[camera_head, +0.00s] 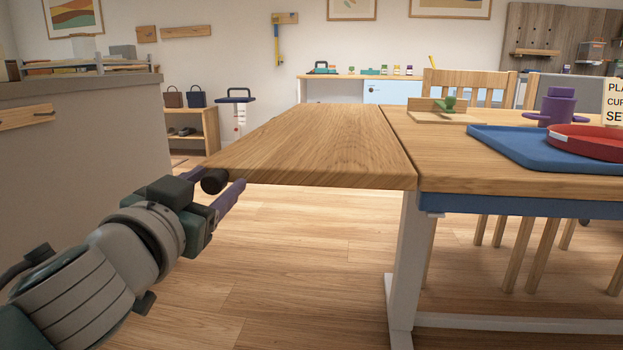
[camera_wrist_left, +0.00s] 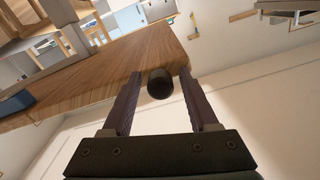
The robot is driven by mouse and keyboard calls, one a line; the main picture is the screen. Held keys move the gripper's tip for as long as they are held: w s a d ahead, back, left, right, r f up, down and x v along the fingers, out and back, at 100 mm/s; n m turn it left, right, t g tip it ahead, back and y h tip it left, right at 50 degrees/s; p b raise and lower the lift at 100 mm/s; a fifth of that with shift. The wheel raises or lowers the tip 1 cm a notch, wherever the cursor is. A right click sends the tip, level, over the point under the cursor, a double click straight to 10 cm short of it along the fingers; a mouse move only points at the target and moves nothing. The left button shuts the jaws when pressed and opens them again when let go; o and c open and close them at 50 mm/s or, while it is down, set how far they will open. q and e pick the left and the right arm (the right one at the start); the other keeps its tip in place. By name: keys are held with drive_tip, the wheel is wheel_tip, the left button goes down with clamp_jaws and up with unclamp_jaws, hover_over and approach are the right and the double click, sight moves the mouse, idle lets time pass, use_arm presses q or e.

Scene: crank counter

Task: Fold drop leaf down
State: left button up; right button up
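The wooden drop leaf (camera_head: 310,140) is up and level beside the fixed table top (camera_head: 460,165), with a narrow seam between them. It also shows in the wrist view (camera_wrist_left: 120,68). A black round knob (camera_head: 213,182) is at the leaf's near left corner; in the wrist view the knob (camera_wrist_left: 160,84) sits between my finger pads. My left gripper (camera_head: 224,182) is at that corner with its purple fingers on either side of the knob. The wrist view shows gaps between the knob and both fingers (camera_wrist_left: 160,76). My right gripper is not in view.
A blue tray (camera_head: 510,147) with a red dish (camera_head: 590,139) and a purple object (camera_head: 557,108) stand on the fixed top. A white table leg (camera_head: 405,265) is under the seam. The floor below the leaf is clear. A grey counter (camera_head: 80,160) stands left.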

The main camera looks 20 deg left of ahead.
use_arm(q)
clamp_jaws()
idle(1.2)
